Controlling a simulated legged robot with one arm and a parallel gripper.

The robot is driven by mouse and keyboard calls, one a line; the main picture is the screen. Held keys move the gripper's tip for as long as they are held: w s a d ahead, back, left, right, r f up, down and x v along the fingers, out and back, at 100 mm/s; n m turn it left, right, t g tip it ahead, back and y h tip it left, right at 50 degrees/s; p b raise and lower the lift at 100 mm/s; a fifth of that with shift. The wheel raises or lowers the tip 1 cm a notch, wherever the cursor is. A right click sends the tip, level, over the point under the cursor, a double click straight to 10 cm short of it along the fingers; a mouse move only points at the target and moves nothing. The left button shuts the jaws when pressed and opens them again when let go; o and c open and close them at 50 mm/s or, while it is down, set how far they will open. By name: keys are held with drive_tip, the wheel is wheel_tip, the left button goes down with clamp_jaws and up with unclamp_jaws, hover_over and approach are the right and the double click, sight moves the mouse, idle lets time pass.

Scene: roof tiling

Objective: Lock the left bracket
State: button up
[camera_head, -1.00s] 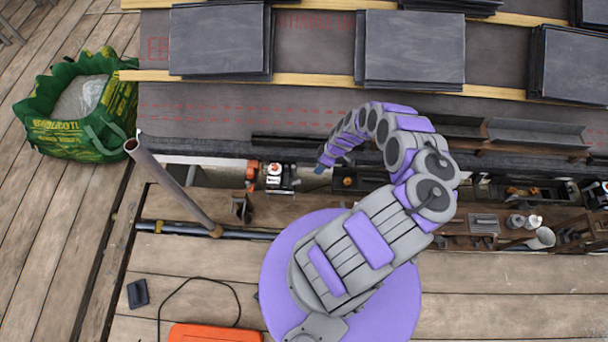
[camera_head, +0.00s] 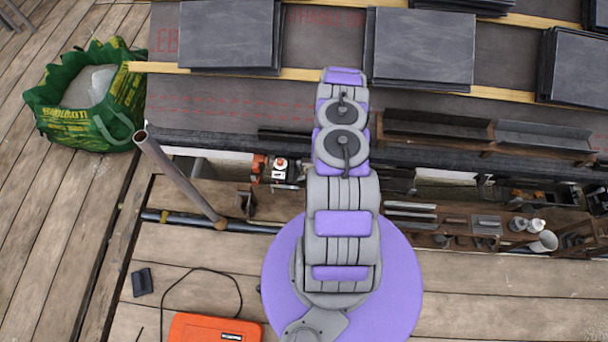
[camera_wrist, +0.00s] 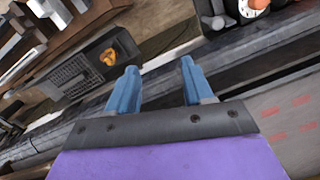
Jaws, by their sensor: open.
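My gripper (camera_wrist: 157,84) is open and empty in the wrist view, its two blue fingers apart above a long dark grey rail or gutter edge (camera_wrist: 235,60). In the head view my arm hides the gripper. A small dark metal piece (camera_head: 246,203), possibly a bracket, stands on the boards left of my arm. I cannot tell for sure which part is the left bracket or how its lock stands.
Slate stacks (camera_head: 230,36) lie on the battens behind. A green bag (camera_head: 92,100) stands at left, near a leaning metal pole (camera_head: 180,178). Dark troughs (camera_head: 437,126) and a tool shelf (camera_head: 487,224) lie to the right. An orange case (camera_head: 205,328) is in front.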

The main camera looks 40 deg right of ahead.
drive_tip(key=w+a+r+m, duration=0.2)
drive_tip(key=a+m, duration=0.1)
drive_tip(key=m, duration=0.3)
drive_tip(key=r+m, duration=0.1)
drive_tip(key=m, duration=0.8)
hover_over(304, 176)
drive_tip(key=shift+h, duration=0.4)
wheel_tip(304, 176, down, 16)
drive_tip(key=b, duration=0.9)
drive_tip(key=shift+a+f, duration=0.1)
drive_tip(key=shift+f, duration=0.05)
clamp_jaws()
